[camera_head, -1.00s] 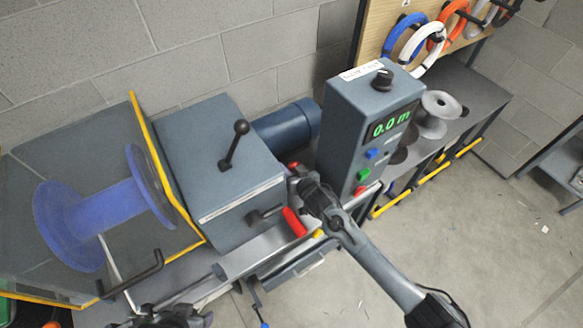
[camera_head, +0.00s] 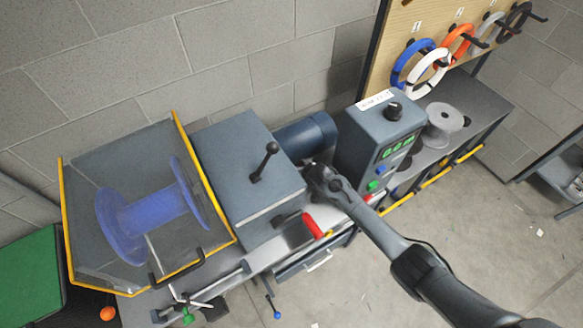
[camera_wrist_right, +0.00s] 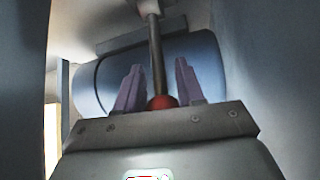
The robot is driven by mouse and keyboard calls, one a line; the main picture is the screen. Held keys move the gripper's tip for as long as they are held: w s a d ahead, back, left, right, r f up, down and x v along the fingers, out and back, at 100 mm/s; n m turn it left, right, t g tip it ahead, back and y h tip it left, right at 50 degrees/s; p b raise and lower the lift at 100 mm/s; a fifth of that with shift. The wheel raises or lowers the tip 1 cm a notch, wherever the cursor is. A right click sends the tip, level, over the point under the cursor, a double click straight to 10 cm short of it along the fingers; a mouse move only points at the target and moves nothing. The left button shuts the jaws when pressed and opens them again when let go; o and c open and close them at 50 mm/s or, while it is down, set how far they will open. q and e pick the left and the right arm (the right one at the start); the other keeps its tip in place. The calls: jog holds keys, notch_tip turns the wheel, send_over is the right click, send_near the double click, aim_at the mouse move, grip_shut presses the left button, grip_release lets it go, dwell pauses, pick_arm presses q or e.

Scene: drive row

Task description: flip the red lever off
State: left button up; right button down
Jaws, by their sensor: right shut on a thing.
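The red lever shows in the right wrist view as a thin metal rod with a red ball knob (camera_wrist_right: 162,102). My right gripper (camera_wrist_right: 160,86) has a finger on either side of the rod and is shut on the lever at its knob. In the head view my right gripper (camera_head: 316,174) is between the grey machine housing and the control box, just in front of the blue motor. It hides the red knob there. My left gripper is not in view.
The blue motor (camera_head: 308,135) is behind my right gripper. The control box (camera_head: 380,140) with a display stands close on its right. A black-knobbed lever (camera_head: 264,162) rises from the housing. A red handle (camera_head: 313,226) sticks out below. Open floor lies at front right.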

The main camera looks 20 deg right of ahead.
jog(key=shift+w+r, duration=0.15)
jog(key=shift+r, duration=0.05)
jog(key=c, duration=1.1)
grip_release()
jog(key=o, duration=0.4)
jog(key=shift+w, duration=0.15)
jog(key=shift+s, duration=0.2)
jog(key=shift+s+r, duration=0.4)
jog(key=shift+r, duration=0.1)
jog(key=shift+p+v, duration=0.6)
jog(key=shift+v, duration=2.45)
